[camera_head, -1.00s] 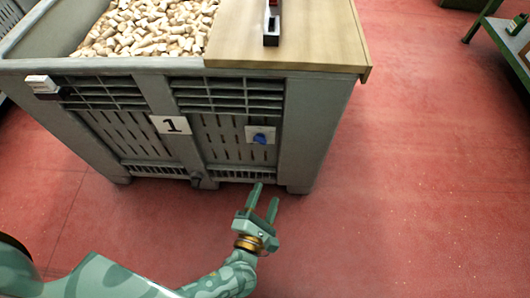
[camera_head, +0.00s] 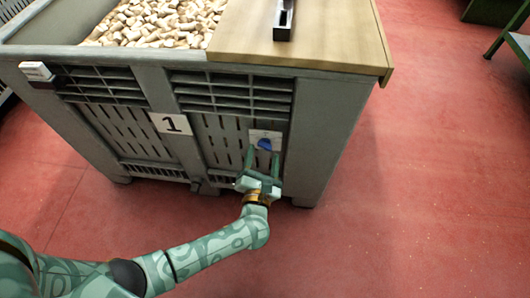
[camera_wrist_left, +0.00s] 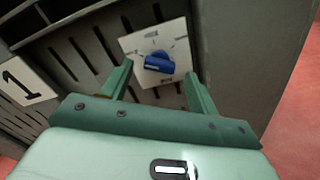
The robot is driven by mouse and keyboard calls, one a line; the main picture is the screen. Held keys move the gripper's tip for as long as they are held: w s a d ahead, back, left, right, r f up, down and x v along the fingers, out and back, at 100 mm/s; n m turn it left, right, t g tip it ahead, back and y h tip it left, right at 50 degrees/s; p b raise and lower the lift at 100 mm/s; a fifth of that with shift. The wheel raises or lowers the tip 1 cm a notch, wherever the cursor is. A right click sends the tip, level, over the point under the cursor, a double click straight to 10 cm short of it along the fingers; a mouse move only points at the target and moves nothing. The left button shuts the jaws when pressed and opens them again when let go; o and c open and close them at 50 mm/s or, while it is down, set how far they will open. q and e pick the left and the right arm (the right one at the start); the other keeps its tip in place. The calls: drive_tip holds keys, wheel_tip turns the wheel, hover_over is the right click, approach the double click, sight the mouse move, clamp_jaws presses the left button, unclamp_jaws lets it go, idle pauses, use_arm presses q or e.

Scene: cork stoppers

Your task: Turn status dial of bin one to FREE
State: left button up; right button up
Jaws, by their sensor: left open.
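Bin one (camera_head: 140,132) is a large grey slatted crate with a white "1" sign (camera_head: 171,123) on its front; the sign also shows in the left wrist view (camera_wrist_left: 22,82). Its status dial is a blue knob (camera_head: 265,145) on a white plate (camera_head: 277,136), right of the sign. In the left wrist view the blue knob (camera_wrist_left: 158,63) lies ahead, between and beyond the fingertips; the plate's markings are too small to read. My left gripper (camera_head: 263,159) is open, its fingers pointing at the dial, with no clear contact. My right gripper is not in view.
Corks (camera_head: 165,22) fill the bin's open left part. A wooden board (camera_head: 310,45) covers the right part and carries a dark, narrow object (camera_head: 284,22). Red floor (camera_head: 430,180) is free to the right. A green stand (camera_head: 505,40) is at the far right.

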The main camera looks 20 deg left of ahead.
use_arm(q)
drive_tip(key=shift+x, duration=0.95)
drive_tip(key=c, duration=1)
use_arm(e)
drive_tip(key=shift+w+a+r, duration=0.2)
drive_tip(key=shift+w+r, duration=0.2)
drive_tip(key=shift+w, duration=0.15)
use_arm(q)
drive_tip(key=shift+m, duration=0.4)
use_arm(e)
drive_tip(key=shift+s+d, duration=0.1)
use_arm(q)
drive_tip(key=shift+m, duration=0.7)
drive_tip(key=m+p, duration=0.2)
drive_tip(key=m, duration=0.3)
drive_tip(key=shift+m+p, duration=0.4)
drive_tip(key=shift+m, duration=2)
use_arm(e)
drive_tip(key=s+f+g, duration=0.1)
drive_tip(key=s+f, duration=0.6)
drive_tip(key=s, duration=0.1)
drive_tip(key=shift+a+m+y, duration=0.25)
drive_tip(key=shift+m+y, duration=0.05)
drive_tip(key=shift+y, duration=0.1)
use_arm(q)
drive_tip(key=shift+s, duration=0.1)
